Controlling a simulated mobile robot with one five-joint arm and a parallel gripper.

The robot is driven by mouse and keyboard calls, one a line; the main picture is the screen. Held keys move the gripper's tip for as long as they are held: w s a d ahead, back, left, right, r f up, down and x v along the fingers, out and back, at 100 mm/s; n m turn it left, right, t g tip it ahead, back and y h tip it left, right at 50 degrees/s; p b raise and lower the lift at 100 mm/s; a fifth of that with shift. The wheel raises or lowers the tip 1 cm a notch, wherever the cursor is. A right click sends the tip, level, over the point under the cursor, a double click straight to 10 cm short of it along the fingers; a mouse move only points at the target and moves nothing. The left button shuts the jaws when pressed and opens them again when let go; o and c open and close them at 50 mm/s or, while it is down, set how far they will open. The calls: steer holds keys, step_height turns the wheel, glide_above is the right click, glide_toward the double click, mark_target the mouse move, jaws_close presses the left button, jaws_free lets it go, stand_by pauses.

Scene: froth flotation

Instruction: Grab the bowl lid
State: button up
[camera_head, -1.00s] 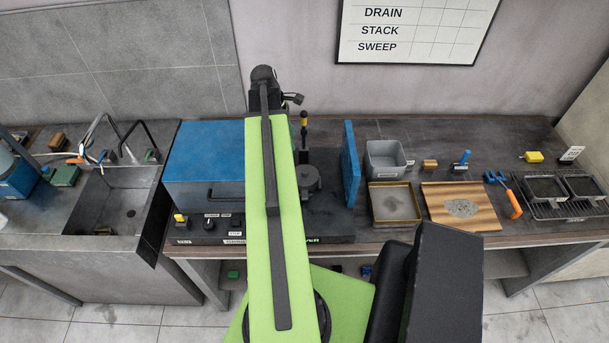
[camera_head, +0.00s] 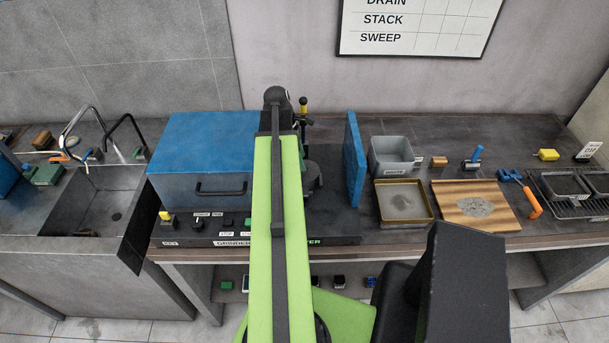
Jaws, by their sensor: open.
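A dark round piece (camera_head: 313,178) on the black grinder base looks like the bowl with its lid. My green arm covers its left part, so lid and bowl cannot be told apart clearly. My gripper (camera_head: 299,121) is at the far end of my arm, beyond the round piece in the picture and apart from it. It shows small and partly hidden behind my wrist, with its jaws open and nothing seen in them.
A blue housing (camera_head: 205,150) stands left of my arm, and an upright blue panel (camera_head: 352,160) stands right. A yellow-tipped lever (camera_head: 303,104) rises near my gripper. A grey bin (camera_head: 392,156), a gold-rimmed tray (camera_head: 405,218) and a wooden board (camera_head: 450,190) lie further right.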

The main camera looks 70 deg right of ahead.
steer(key=b+x, duration=0.2)
steer(key=x, duration=0.1)
steer(key=shift+f, duration=0.3)
steer(key=shift+r, duration=0.2)
jaws_close()
